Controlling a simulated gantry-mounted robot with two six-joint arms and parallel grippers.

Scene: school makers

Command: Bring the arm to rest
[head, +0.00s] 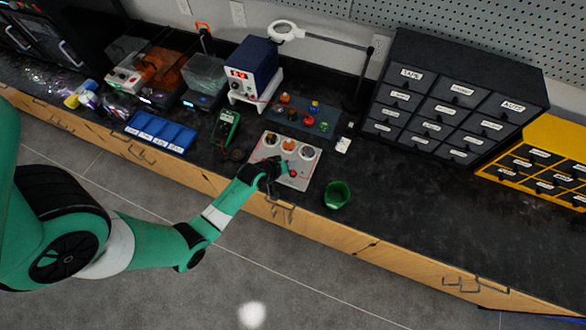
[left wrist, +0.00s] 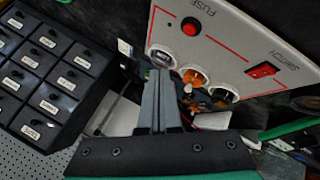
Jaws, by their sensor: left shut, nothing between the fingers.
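My left arm comes in from the left in the head view. Its left gripper (head: 282,171) is over the front part of a light grey panel (head: 311,170). In the left wrist view the gripper's two fingers (left wrist: 160,95) are together, with nothing between them. The panel (left wrist: 240,40) there shows a red button (left wrist: 190,27) marked FUSE, a red switch (left wrist: 263,70) marked SWITCH and a row of three round sockets. An orange piece (left wrist: 192,78) shows at the middle socket. The fingers overlap the view of the sockets, so I cannot tell their exact gap to the panel.
A green cup (head: 338,194) stands right of the panel near the bench edge. A green multimeter (head: 227,128), blue tray (head: 160,132) and blue power supply (head: 254,65) are to the left. Black drawers (head: 455,95) stand at the back right. The bench front right is clear.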

